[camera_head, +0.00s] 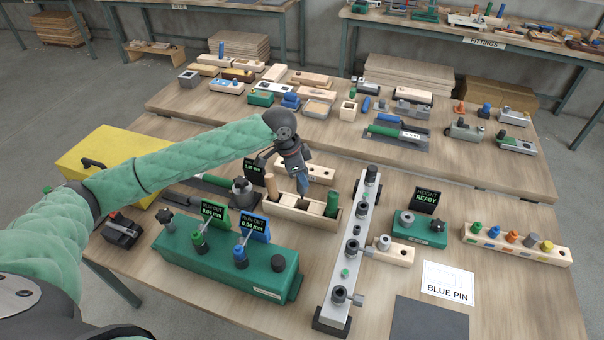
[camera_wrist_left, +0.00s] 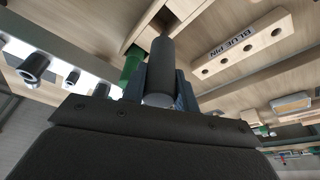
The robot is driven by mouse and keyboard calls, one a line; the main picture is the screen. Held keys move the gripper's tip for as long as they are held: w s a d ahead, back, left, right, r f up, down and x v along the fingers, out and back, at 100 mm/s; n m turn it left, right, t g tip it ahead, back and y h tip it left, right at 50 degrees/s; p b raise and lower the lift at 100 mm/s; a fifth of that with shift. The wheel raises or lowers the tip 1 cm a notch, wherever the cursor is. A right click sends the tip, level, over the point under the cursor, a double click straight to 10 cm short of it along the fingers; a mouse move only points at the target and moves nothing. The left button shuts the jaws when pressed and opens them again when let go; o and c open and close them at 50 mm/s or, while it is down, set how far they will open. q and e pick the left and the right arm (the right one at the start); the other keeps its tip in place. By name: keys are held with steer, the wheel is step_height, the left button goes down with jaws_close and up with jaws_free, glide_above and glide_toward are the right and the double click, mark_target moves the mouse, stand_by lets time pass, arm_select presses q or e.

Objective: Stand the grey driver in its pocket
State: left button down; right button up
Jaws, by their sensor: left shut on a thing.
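My left gripper (camera_head: 302,186) is above the wooden block with pockets (camera_head: 283,212), pointing down. It is shut on the grey driver, which shows in the left wrist view as a plain grey cylinder (camera_wrist_left: 162,62) between the fingers. Its far end points at a dark square opening in the wood; I cannot tell whether it has entered. In the head view the driver is mostly hidden by the gripper. A light wooden handle (camera_head: 270,187) stands in the block's left part, and a green driver (camera_head: 332,204) stands at its right end. My right gripper is not in view.
A green fixture (camera_head: 225,262) with small displays stands in front of the block. A grey rail with rings (camera_head: 349,250) runs close on the right. A wooden strip labelled BLUE PIN (camera_wrist_left: 242,45) lies behind.

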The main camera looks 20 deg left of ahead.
arm_select(q)
steer(key=shift+f, duration=0.1)
steer(key=shift+f, duration=0.45)
steer(key=shift+p, duration=0.6)
stand_by(0.4)
steer(key=shift+f, duration=0.8)
stand_by(0.3)
steer(key=shift+r+p, duration=0.1)
steer(key=shift+p, duration=0.3)
steer(key=shift+f, duration=0.85)
stand_by(0.7)
steer(key=shift+p, duration=0.4)
